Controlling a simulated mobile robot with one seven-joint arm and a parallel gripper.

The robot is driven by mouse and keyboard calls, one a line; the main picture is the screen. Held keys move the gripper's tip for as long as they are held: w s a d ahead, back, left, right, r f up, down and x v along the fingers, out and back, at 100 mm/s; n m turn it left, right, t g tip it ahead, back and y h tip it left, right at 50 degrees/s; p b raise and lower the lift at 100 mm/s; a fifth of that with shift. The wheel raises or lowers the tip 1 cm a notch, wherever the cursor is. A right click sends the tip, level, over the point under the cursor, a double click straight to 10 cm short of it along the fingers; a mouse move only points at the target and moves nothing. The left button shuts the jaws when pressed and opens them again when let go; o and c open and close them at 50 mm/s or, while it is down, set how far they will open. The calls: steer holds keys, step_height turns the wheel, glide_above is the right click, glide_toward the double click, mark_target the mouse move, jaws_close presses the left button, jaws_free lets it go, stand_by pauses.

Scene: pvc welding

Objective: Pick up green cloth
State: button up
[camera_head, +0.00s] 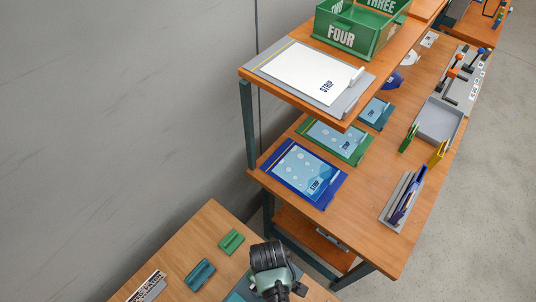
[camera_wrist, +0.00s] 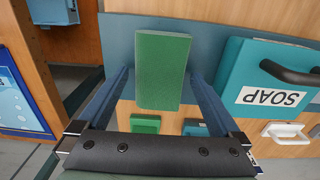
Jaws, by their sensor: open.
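A flat green rectangular block, which looks like the green cloth (camera_wrist: 163,68), lies on a blue-teal board (camera_wrist: 118,38) in the wrist view. My gripper (camera_wrist: 160,74) is open, with one blue finger on each side of the green cloth. Gaps show between the fingers and the cloth; I cannot tell how near in height they are. In the head view my arm's black end (camera_head: 270,257) hides this spot. A smaller-looking green piece (camera_wrist: 145,124) lies on the wooden table; it seems to be the green block in the head view (camera_head: 231,242).
A teal box marked SOAP (camera_wrist: 265,88) stands close right of my gripper. A teal piece (camera_head: 200,274) lies on the low table (camera_head: 185,245). A shelved bench (camera_head: 375,230) with clipboards and a green bin (camera_head: 345,35) stands to the right. A grey wall is behind.

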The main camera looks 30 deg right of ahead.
steer(key=c, duration=1.2)
step_height(320, 180, up, 10)
steer(key=shift+b, duration=0.35)
